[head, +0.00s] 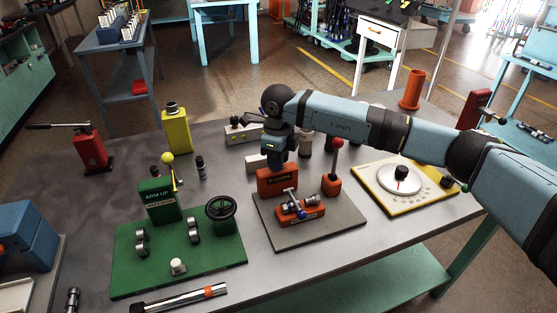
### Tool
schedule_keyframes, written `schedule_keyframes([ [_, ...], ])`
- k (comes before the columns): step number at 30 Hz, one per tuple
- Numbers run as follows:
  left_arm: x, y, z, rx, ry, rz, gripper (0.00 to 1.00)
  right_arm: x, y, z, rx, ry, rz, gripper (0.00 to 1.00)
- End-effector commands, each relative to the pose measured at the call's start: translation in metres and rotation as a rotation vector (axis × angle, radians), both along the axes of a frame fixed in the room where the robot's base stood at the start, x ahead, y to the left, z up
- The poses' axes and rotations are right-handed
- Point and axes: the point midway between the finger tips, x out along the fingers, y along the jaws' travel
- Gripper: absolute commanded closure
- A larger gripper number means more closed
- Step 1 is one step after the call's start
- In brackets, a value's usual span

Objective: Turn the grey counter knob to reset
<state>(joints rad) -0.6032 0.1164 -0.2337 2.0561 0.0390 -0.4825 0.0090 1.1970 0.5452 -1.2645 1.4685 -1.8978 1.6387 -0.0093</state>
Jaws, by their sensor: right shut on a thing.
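An orange box (278,181) with a dark label stands at the back of a grey plate (334,221) on the table. It looks like the counter. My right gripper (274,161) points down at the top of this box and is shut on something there. The grey counter knob itself is hidden behind the gripper, so I cannot see its angle. My left gripper is not in view.
On the same plate are a red-balled lever (337,145) and an orange valve with a blue handle (298,206). A green board (210,253) with a black handwheel (221,207) lies left. A yellow-edged dial board (403,184) lies right, beneath my right arm.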

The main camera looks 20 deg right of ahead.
Motion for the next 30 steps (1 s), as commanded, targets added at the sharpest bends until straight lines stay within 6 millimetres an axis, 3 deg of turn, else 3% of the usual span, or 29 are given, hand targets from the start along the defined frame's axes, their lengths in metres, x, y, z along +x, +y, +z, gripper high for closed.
schedule_keyframes([
  [30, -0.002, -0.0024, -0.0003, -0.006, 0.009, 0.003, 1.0, -0.0001, 0.0016, 0.0017, 0.001, -0.002, -0.922, 0.95],
])
